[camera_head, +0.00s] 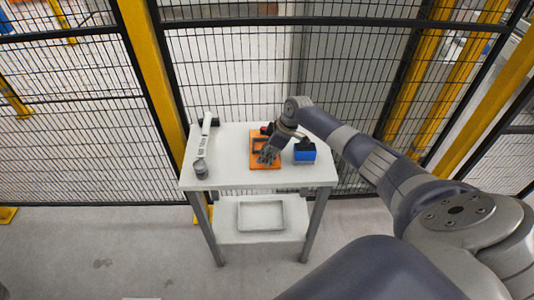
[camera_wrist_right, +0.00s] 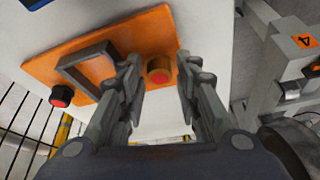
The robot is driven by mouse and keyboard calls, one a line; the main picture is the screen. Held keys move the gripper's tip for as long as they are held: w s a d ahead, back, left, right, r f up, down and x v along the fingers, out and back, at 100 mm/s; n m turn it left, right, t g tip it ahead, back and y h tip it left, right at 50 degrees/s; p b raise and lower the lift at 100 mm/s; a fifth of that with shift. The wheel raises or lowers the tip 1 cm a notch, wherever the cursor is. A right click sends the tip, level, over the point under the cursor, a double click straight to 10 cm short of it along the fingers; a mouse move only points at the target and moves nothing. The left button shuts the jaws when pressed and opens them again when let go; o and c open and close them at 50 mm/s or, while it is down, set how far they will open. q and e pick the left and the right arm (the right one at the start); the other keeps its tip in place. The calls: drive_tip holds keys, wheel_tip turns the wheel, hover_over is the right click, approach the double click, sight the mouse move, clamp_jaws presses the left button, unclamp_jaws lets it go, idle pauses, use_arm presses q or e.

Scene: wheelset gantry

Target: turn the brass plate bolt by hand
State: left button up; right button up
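An orange plate (camera_head: 257,161) lies on the white table in the head view. It also shows in the right wrist view (camera_wrist_right: 45,66), with a dark rectangular handle (camera_wrist_right: 75,73) on it. A brass bolt (camera_wrist_right: 159,66) with a reddish centre sits near one end of the plate. A black bolt (camera_wrist_right: 62,96) with a red centre sits at another corner. My right gripper (camera_head: 266,157) is over the plate. In the wrist view its fingers are apart, one on each side of the brass bolt; contact cannot be told. My left gripper is out of view.
A blue box (camera_head: 305,156) stands right of the plate. A tray (camera_head: 261,214) sits on the lower shelf. Mesh fencing (camera_head: 250,65) stands behind. A grey block with orange labels (camera_wrist_right: 285,60) is beside the gripper.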

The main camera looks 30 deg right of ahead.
clamp_jaws()
